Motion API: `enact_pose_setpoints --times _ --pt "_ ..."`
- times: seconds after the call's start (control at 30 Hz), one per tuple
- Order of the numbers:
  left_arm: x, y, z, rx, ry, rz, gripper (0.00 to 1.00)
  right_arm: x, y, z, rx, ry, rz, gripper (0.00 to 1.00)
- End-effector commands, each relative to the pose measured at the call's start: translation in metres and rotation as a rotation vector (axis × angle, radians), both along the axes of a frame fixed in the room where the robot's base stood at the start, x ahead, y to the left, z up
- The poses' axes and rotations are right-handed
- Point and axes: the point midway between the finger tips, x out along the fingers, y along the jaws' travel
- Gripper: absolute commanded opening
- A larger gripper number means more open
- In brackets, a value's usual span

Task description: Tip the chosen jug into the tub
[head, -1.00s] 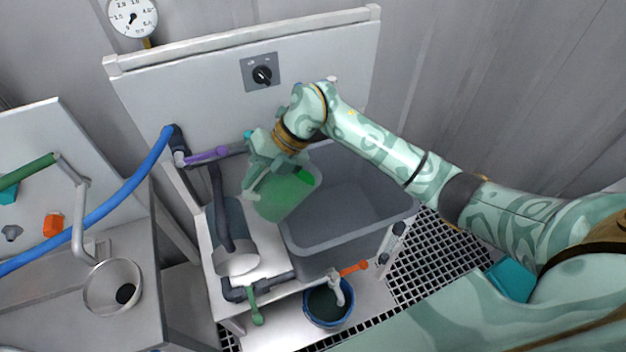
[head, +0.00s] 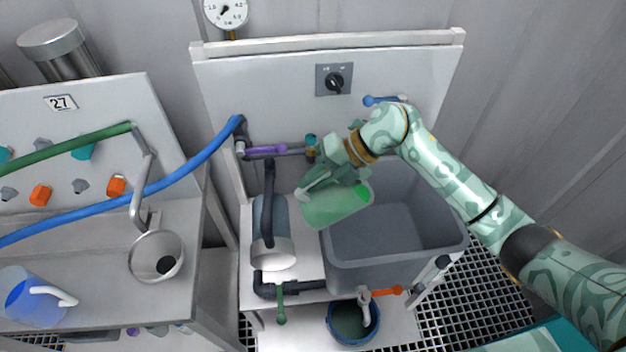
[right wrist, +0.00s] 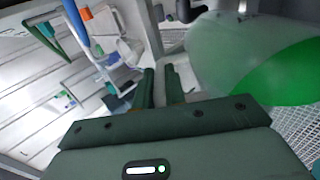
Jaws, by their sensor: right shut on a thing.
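The jug (head: 334,208) is translucent, with green liquid inside. It is tilted over the left part of the grey tub (head: 395,270), its far end toward the tub. My right gripper (head: 318,184) is shut on the jug's handle, at the jug's upper left. In the right wrist view the gripper fingers (right wrist: 161,86) are close together, and the jug (right wrist: 222,52) fills the upper right, its bright green liquid toward the right. No stream of liquid shows clearly. A second jug (head: 32,300) with blue liquid stands on the left bench. My left gripper is not in view.
A grey-white cylinder (head: 273,248) with dark pipes stands left of the tub. A blue bucket (head: 352,335) sits below the tub's front, under an orange-handled tap (head: 385,292). A blue hose (head: 195,168) crosses to the left bench, which has a round basin (head: 143,247).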

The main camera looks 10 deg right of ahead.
Motion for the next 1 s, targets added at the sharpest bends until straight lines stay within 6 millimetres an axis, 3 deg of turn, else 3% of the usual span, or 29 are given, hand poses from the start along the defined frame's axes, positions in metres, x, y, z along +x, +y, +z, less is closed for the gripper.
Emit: enact_pose_setpoints --times 1.0 --pt "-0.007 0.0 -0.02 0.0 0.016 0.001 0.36 0.0 -0.014 -0.001 0.187 -0.01 -0.002 0.0"
